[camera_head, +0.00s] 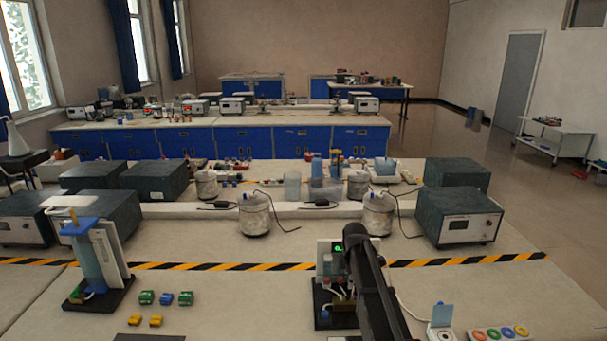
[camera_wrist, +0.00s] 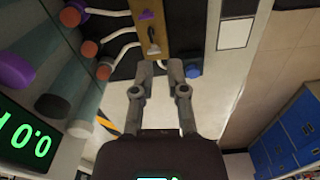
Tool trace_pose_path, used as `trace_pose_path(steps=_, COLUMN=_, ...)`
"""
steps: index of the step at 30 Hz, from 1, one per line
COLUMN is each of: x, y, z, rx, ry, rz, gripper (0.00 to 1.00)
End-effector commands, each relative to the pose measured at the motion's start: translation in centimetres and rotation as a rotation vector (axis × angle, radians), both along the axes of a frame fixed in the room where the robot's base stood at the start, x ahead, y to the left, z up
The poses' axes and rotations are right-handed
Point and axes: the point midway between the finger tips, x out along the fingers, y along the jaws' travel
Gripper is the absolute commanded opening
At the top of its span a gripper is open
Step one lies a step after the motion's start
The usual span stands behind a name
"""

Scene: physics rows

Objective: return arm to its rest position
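My arm (camera_head: 372,290) reaches forward from the bottom of the head view, over the front bench. Its far end covers part of a white instrument with a green display (camera_head: 336,247) on a dark base; the fingers cannot be made out there. Just beyond the fingertips is a tan block (camera_wrist: 153,25) with small switches. The green display (camera_wrist: 25,135) fills the lower left of that view.
A blue-and-white stand (camera_head: 90,255) is at left, near several small green, blue and yellow blocks (camera_head: 147,298). A dark power box (camera_head: 462,228) and metal-looking jars (camera_head: 378,214) stand behind. A tray of coloured rings (camera_head: 500,333) is front right. Bench between blocks and instrument is clear.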

Motion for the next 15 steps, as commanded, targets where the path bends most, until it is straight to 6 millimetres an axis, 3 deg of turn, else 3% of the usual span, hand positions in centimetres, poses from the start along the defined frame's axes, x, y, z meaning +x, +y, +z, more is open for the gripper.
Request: trace_pose_path(steps=15, x=-11.6, y=0.1, z=0.0, rx=-0.001, ry=0.0, rz=-0.626, gripper=0.19)
